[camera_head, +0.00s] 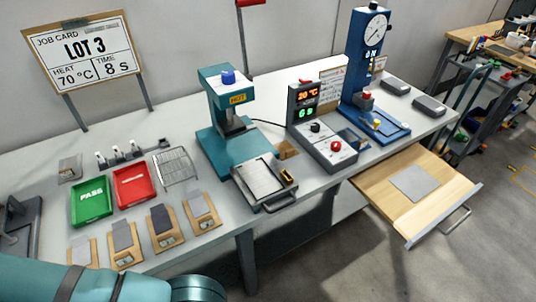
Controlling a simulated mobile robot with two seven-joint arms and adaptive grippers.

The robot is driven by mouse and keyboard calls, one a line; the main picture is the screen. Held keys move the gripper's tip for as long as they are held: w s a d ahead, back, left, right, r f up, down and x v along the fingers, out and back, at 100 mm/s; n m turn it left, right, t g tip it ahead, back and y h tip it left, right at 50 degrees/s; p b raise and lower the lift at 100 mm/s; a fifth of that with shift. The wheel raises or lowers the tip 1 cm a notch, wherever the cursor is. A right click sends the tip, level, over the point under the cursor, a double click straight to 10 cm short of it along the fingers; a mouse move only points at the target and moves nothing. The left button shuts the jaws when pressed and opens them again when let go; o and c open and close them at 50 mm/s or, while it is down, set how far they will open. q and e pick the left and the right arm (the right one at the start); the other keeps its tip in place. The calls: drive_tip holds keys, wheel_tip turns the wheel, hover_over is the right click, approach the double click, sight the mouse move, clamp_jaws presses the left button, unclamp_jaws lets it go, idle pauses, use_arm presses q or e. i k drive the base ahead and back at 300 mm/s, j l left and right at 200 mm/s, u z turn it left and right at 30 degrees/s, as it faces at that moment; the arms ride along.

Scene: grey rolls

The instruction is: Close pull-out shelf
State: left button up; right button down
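The pull-out shelf (440,188) is a light wooden board at the right, sticking out from under the front edge of the bench. It stands open, with a metal bar handle (456,221) on its front face. A flat grey sheet (415,182) lies on the shelf. A teal link of my arm shows in the bottom left corner, far from the shelf. Neither of my grippers is in view.
The grey bench (225,232) carries a teal press (226,110), a control box (322,140), a blue gauge stand (368,75), and green (92,204) and red (134,186) trays. A cart (485,105) stands beyond the shelf. The floor before the shelf looks clear.

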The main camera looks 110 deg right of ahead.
sight(415, 190)
drive_tip(key=z, duration=0.65)
drive_tip(key=j+z, duration=0.1)
drive_tip(key=z, duration=1.85)
drive_tip(key=k+z, duration=0.1)
drive_tip(key=z, duration=1.85)
drive_tip(key=l+z, duration=0.1)
drive_tip(key=z, duration=0.55)
drive_tip(key=i+j, duration=0.2)
drive_tip(key=j, duration=0.15)
drive_tip(key=i+j, duration=0.2)
drive_tip(key=j, duration=0.15)
